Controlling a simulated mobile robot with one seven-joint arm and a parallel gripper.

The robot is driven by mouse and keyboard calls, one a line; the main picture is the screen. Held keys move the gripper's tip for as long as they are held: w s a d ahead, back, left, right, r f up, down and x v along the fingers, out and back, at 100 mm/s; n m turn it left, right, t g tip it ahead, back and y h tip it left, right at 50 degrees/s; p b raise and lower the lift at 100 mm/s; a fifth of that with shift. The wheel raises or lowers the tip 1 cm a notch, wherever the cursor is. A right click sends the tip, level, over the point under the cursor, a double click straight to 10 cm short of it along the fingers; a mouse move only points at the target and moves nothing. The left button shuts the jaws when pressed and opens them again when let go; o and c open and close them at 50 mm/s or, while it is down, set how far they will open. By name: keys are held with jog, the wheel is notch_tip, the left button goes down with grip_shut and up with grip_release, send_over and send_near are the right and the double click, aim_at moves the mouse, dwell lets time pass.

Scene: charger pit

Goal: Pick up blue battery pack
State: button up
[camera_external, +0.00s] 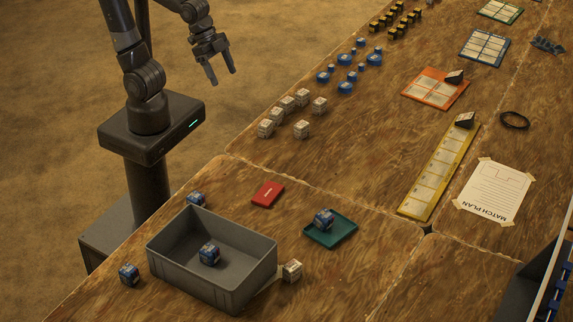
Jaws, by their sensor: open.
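Several blue battery packs show in the external view. One blue battery pack (323,219) sits on a small green tray (343,233). Another blue battery pack (209,254) lies inside the grey bin (249,286). A further blue battery pack (129,274) stands on the table left of the bin. My gripper (222,82) is open and empty, pointing down over the floor left of the table, well apart from the packs.
A red box (268,194) lies behind the tray, and a white block (292,271) stands against the bin's right side. Several white blocks (302,97) and blue round pieces (346,87) stand farther back. A yellow strip (431,188) lies to the right. Wood around the tray is clear.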

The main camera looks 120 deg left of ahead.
jog(key=w+d+f, duration=0.1)
jog(key=w+f, duration=0.2)
jog(key=w, duration=0.9)
jog(key=m, duration=0.1)
send_over(324, 213)
jog(key=s+a, duration=0.2)
jog(key=s, duration=0.5)
notch_tip(324, 213, down, 16)
jog(key=shift+m+g+h, duration=0.3)
jog(key=x, duration=1.2)
jog(key=shift+w+d+f, duration=0.1)
jog(key=shift+w+d, duration=0.25)
jog(key=shift+d, duration=0.05)
jog(key=shift+x, duration=2.85)
jog(key=c, duration=1.3)
